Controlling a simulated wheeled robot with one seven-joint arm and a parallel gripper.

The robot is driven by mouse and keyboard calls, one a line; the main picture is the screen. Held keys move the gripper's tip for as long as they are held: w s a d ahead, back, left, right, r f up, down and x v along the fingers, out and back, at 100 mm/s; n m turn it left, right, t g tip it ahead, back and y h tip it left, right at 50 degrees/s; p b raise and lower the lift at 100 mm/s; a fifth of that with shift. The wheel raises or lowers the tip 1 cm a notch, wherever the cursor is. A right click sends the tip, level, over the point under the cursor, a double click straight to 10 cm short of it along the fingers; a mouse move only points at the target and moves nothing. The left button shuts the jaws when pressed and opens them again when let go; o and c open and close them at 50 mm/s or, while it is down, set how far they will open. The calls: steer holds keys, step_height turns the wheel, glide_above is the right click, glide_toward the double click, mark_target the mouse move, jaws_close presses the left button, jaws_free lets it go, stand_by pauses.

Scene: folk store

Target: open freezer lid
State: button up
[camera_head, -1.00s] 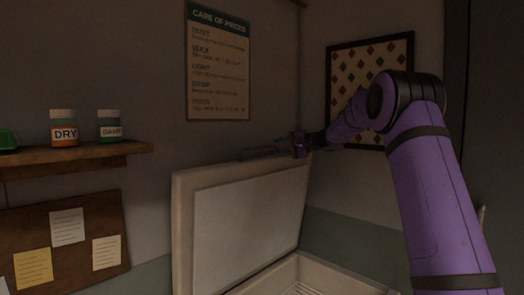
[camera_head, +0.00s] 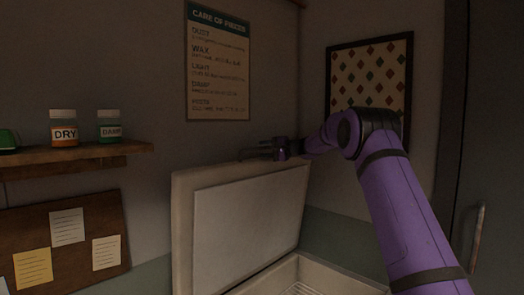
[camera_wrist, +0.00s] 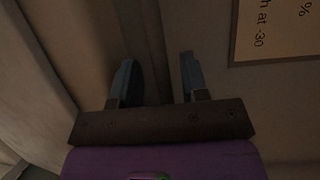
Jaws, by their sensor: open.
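The freezer lid (camera_head: 240,225) stands raised and steeply tilted in the head view, its pale inner panel facing me. The freezer body (camera_head: 318,272) shows below it, with part of its inside visible. My gripper (camera_head: 258,152) is at the lid's top edge, beyond or just above it; contact cannot be told. In the wrist view my gripper (camera_wrist: 158,75) has its two fingers apart with nothing between them. A pale surface, likely the lid, runs along the left of that view.
A shelf (camera_head: 90,158) with a DRY jar (camera_head: 64,128) and a second jar (camera_head: 109,126) is at left. A pinboard (camera_head: 75,245) hangs below. A poster (camera_head: 218,62) and a framed pattern (camera_head: 372,80) are on the walls. A door handle (camera_head: 477,238) is at right.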

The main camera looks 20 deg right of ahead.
steer(key=shift+w+a, duration=0.45)
steer(key=shift+a, duration=0.05)
jaws_close()
steer(key=s+d+f+t+y, duration=0.1)
steer(key=s+d, duration=0.3)
steer(key=s, duration=0.6)
steer(key=shift+d+f+n, duration=0.15)
steer(key=shift+f+n, duration=0.25)
steer(key=shift+f, duration=0.3)
steer(key=shift+s, duration=0.1)
jaws_free()
steer(key=v, duration=1)
steer(key=shift+s+d+f, duration=0.2)
steer(key=shift+s+d, duration=0.05)
steer(key=shift+d, duration=0.05)
